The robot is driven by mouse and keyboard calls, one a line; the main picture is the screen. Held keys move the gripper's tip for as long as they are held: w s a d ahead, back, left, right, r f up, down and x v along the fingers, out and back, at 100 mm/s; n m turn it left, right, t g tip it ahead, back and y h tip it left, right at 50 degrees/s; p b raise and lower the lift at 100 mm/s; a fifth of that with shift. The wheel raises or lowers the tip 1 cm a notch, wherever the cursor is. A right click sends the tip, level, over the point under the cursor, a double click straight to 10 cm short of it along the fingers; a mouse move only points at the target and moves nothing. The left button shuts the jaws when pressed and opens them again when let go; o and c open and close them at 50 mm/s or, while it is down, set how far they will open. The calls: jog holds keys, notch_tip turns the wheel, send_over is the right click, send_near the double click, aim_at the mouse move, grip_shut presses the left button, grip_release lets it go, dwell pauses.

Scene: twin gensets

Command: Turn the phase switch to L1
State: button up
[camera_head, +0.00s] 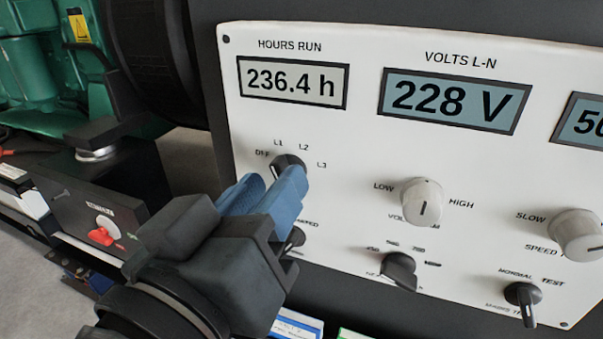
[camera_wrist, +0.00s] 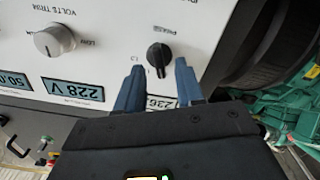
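The phase switch is a black rotary knob (camera_head: 284,161) on the white panel, below the hours display, with marks OFF, L1, L2 and L3 around it. My gripper's fingers partly cover it in the head view. In the wrist view the knob (camera_wrist: 159,56) shows upside down, under the word PHASE. Which mark it points to is hard to tell. My gripper (camera_head: 273,179) has blue fingers standing apart, with nothing held. In the wrist view the fingertips (camera_wrist: 159,68) lie on either side of the knob's line, seemingly just short of it.
The white panel (camera_head: 350,150) also carries a voltage trim knob (camera_head: 422,201), a speed knob (camera_head: 577,235), a black selector (camera_head: 399,270) and a test switch (camera_head: 522,295). Another dark knob (camera_head: 296,238) sits close below my fingers. A red switch (camera_head: 101,235) is at the left.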

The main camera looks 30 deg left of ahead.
jog(key=v, duration=0.6)
jog(key=shift+s+b, duration=0.15)
jog(key=shift+b, duration=0.15)
jog(key=w+d+f+n+g+y, duration=0.1)
jog(key=w+d+f, duration=0.1)
jog(key=d+f, duration=0.35)
jog(key=w+d+f+n+g, duration=0.1)
jog(key=w+d+f, duration=0.2)
jog(key=f, duration=0.5)
jog(key=s+d+f+g, duration=0.2)
jog(key=d+f, duration=0.6)
jog(key=d, duration=0.2)
jog(key=s+d+m+t+h, duration=0.1)
jog(key=s+d+m+h, duration=0.4)
jog(key=s+d, duration=1.2)
jog(key=d+m, duration=0.2)
jog(key=m, duration=0.2)
jog(key=shift+s+d+p, duration=0.2)
jog(key=shift+s+p, duration=0.1)
jog(key=shift+p, duration=0.1)
